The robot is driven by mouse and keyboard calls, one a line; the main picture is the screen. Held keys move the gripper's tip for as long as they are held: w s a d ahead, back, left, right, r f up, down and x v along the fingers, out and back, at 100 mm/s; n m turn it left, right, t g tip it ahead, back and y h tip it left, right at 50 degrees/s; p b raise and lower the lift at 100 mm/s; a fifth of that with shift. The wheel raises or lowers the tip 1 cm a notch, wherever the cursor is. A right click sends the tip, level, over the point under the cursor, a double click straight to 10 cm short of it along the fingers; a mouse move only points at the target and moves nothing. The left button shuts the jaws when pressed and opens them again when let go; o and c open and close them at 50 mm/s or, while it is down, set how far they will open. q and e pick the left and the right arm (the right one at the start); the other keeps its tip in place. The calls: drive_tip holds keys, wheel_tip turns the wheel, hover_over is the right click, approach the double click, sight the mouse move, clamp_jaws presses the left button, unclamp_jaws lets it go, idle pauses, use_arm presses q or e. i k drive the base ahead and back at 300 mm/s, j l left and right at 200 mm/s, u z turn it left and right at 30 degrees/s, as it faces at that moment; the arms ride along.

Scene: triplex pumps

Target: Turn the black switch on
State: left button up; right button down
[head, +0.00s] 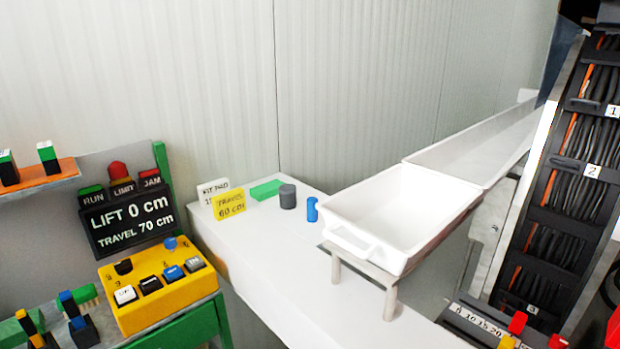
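A yellow control box (172,297) sits at the lower left in the head view, on a green stand. Its front row holds a white switch (124,295), a black switch (150,285), a blue switch (173,273) and a grey switch (195,264). A black knob (123,267) and a blue knob (170,243) are behind the row. I cannot tell which way the black switch is set. Neither of my grippers is in view, and nothing touches the box.
A dark display (128,215) behind the box reads "LIFT 0 cm, TRAVEL 70 cm", below red and green lamps. A white bench (290,270) carries small blocks and cards. A white tray (400,215) stands to its right. Upright levers (72,308) are at the lower left.

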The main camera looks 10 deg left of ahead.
sight(124, 266)
drive_tip(key=u, duration=1.3)
